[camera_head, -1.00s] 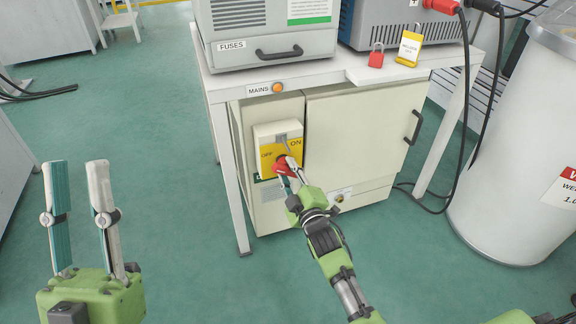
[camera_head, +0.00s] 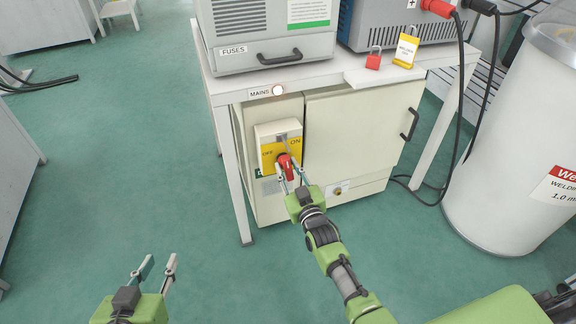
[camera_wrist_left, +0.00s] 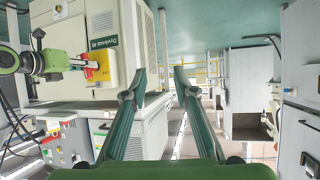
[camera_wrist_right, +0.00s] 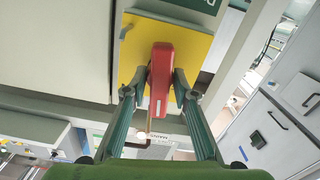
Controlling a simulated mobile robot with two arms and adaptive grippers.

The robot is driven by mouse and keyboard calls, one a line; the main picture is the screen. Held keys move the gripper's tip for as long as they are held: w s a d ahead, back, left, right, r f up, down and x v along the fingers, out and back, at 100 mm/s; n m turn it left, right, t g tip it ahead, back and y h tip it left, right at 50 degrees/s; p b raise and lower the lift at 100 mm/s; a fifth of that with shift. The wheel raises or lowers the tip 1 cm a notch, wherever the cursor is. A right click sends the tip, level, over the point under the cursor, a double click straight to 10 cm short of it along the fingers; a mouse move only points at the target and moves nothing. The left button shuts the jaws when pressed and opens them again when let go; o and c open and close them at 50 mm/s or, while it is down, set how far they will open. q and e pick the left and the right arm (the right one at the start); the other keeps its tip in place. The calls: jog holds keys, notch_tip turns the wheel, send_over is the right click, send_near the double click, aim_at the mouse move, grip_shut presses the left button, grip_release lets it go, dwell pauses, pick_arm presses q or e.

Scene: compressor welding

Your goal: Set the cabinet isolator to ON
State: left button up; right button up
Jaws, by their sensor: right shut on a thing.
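The cabinet isolator is a cream box with a yellow plate (camera_head: 268,156), marked OFF on the left and ON on the right, on the cabinet's front. Its red handle (camera_head: 286,167) stands close to upright on the plate. My right gripper (camera_head: 290,177) is shut on this handle; the right wrist view shows the red handle (camera_wrist_right: 161,75) between the two fingertips. The fingers hide part of the handle and plate. My left gripper (camera_head: 159,264) is open and empty, low over the floor at the left; its spread fingers (camera_wrist_left: 153,82) show in the left wrist view.
The MAINS lamp (camera_head: 278,91) on the bench edge glows white. A red padlock (camera_head: 373,61) and a yellow tagged one (camera_head: 405,52) sit on the bench. A white drum (camera_head: 510,150) and hanging cables stand at right.

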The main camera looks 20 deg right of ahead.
pick_arm(q)
jog(key=shift+s+a+f+g+y+p, duration=0.15)
jog(key=shift+s+a+f+g, duration=0.2)
jog(key=shift+s+f+g, duration=0.35)
jog(key=shift+s+a+f+g+y+p, duration=0.15)
jog(key=shift+s+a+f+g, duration=0.2)
jog(key=shift+s+f, duration=0.55)
pick_arm(e)
jog(key=shift+f+m, duration=0.1)
jog(key=shift+m, duration=0.9)
pick_arm(q)
jog(key=shift+w+f, duration=0.1)
jog(key=shift+w, duration=0.05)
pick_arm(e)
jog(key=o, duration=0.8)
pick_arm(q)
jog(key=shift+d, duration=0.1)
pick_arm(e)
jog(key=s, duration=1.2)
jog(key=shift+d, duration=0.2)
